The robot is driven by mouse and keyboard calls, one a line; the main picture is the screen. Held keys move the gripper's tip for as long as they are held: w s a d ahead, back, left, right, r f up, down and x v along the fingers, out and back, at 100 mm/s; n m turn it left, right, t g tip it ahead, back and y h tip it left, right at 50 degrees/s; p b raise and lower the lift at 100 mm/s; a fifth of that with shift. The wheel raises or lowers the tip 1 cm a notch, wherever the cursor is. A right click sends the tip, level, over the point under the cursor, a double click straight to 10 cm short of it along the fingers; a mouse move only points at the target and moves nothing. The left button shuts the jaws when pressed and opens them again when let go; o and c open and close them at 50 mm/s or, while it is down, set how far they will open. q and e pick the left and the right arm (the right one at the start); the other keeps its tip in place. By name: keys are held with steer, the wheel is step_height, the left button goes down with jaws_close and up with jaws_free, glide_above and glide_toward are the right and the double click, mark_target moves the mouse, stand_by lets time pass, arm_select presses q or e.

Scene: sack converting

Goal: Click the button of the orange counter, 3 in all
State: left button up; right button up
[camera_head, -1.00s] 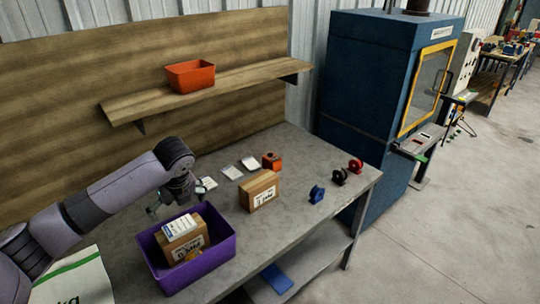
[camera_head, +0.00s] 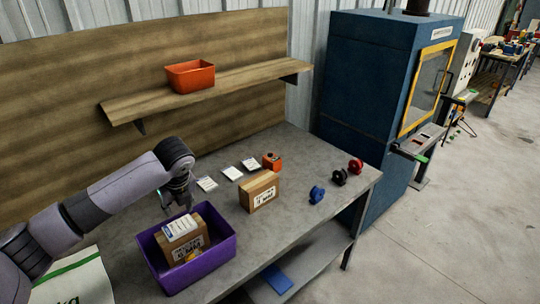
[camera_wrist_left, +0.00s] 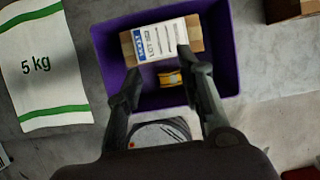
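The orange counter (camera_head: 271,162) is a small orange block with a dark round spot on top. It stands on the grey bench behind a cardboard box (camera_head: 259,191). My left gripper (camera_head: 174,203) is at the near left of the counter, well apart from it, beside and above the purple bin (camera_head: 227,251). In the left wrist view its two fingers (camera_wrist_left: 158,72) stand apart with nothing held, over the bin's edge area. The counter does not show in the left wrist view. My right gripper is not in view.
Several white cards lie near the counter. Blue (camera_head: 317,194), black and red spools stand at right. An orange bin (camera_head: 190,76) is on the shelf above.

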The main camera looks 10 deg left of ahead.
arm_select(q)
jaws_close()
stand_by(1.4)
